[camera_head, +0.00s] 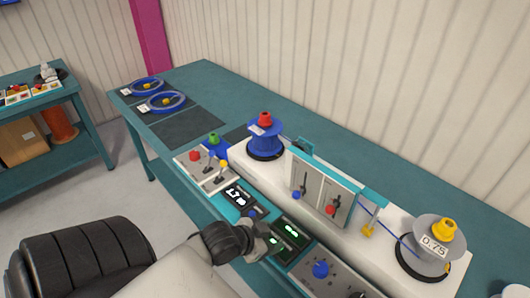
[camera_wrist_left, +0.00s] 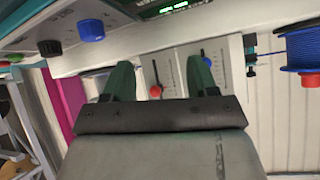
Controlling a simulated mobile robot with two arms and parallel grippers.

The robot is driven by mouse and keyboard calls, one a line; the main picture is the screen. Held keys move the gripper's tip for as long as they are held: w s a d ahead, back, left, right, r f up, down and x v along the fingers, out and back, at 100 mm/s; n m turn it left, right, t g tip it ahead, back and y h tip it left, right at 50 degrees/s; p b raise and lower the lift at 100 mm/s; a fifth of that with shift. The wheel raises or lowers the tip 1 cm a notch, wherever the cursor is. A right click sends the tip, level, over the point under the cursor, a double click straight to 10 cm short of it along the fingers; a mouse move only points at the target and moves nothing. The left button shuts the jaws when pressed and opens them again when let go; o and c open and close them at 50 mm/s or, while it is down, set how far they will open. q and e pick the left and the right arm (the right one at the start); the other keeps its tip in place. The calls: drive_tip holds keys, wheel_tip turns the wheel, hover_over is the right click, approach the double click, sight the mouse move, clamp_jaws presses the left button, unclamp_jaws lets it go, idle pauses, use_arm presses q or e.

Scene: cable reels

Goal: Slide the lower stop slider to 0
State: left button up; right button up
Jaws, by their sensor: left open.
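The upright panel (camera_head: 320,188) has two slotted plates with slider scales. One slider has a blue knob (camera_head: 295,195), low at the left, and the other a red knob (camera_head: 330,210), low at the right. I cannot read which is the lower stop slider. My left gripper (camera_head: 268,241) is in front of the panel, apart from it, over the console edge. In the left wrist view my open gripper (camera_wrist_left: 160,78) points at the panel; the red knob (camera_wrist_left: 155,91) appears between the fingers, and the blue knob (camera_wrist_left: 207,62) is near the right finger. My right gripper is not in view.
A blue reel (camera_head: 264,140) stands left of the panel and a grey reel (camera_head: 436,240) right of it, with a blue cable between. A console with lit displays (camera_head: 291,232), a blue dial (camera_head: 320,269) and levers (camera_head: 222,169) lies in front.

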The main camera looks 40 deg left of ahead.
sight(293, 196)
use_arm(q)
drive_tip(key=w+a+r+t, duration=0.3)
drive_tip(key=w+a+r, duration=0.1)
drive_tip(key=w+a, duration=0.15)
drive_tip(key=p+x, duration=0.1)
drive_tip(key=x, duration=0.9)
drive_tip(key=shift+d+r, duration=0.15)
drive_tip(key=c, duration=0.9)
drive_tip(key=shift+c, duration=0.2)
